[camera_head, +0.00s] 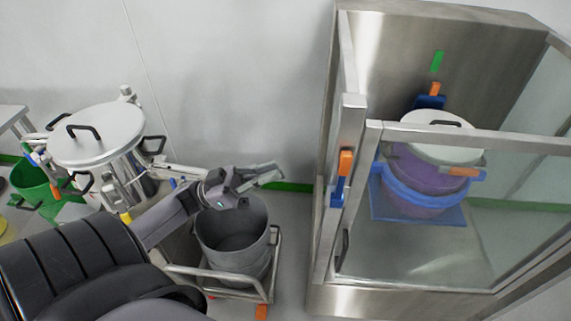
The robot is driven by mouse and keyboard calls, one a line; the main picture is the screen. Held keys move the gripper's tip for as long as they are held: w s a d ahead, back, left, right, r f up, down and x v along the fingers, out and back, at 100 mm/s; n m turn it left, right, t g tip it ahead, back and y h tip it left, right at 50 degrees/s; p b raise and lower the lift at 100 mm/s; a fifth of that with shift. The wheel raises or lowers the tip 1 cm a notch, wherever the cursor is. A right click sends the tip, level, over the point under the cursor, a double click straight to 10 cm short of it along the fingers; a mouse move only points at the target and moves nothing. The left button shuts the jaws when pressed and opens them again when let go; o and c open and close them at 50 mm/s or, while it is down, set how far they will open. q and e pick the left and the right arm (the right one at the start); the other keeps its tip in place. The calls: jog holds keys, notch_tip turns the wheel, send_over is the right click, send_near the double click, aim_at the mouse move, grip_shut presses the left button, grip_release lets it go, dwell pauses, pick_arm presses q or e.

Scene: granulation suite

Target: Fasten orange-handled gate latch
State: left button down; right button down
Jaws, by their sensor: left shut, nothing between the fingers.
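The latch with an orange handle (346,162) and a blue body (338,191) sits on the metal post at the front left corner of the glass-panelled gate (470,138). The handle stands upright. I cannot tell whether the latch is engaged. My left gripper (270,176) reaches in from the left, above the grey drum, with its fingers shut and empty. It is left of the latch and apart from it. My right gripper is not in view.
Inside the enclosure stands a purple and blue container with a pale lid (437,135). A second orange and blue fitting (431,98) is on the back panel. An open grey drum (235,240) on a wheeled frame stands below my gripper. A lidded steel vessel (97,136) stands left.

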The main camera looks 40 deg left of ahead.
pick_arm(q)
jog(key=shift+f, duration=0.1)
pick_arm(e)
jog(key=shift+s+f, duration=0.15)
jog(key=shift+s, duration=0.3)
pick_arm(q)
jog(key=shift+a, duration=0.1)
